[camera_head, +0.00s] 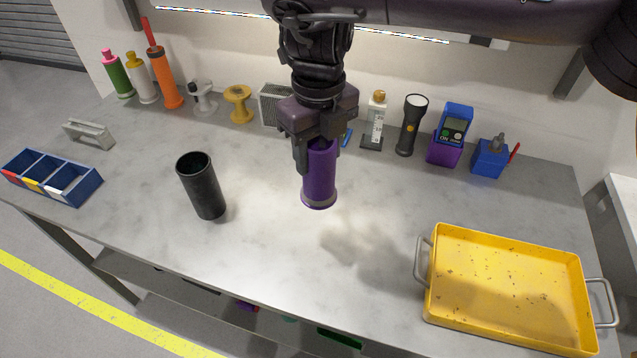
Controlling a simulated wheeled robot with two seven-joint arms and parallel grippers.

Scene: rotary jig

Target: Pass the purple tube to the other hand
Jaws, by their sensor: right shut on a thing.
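The purple tube (319,182) is upright near the middle of the table, with a pale band at its bottom end. My right gripper (318,155) comes down from above and is shut on the tube's upper part, hiding its top. I cannot tell whether the tube's bottom touches the table. My left gripper is not in view.
A black cup (203,187) stands left of the tube. A blue sectioned bin (77,193) is at far left, and a yellow tray (437,300) at front right. Bottles, spools, a flashlight (411,126) and a meter (450,136) line the back. The front middle is clear.

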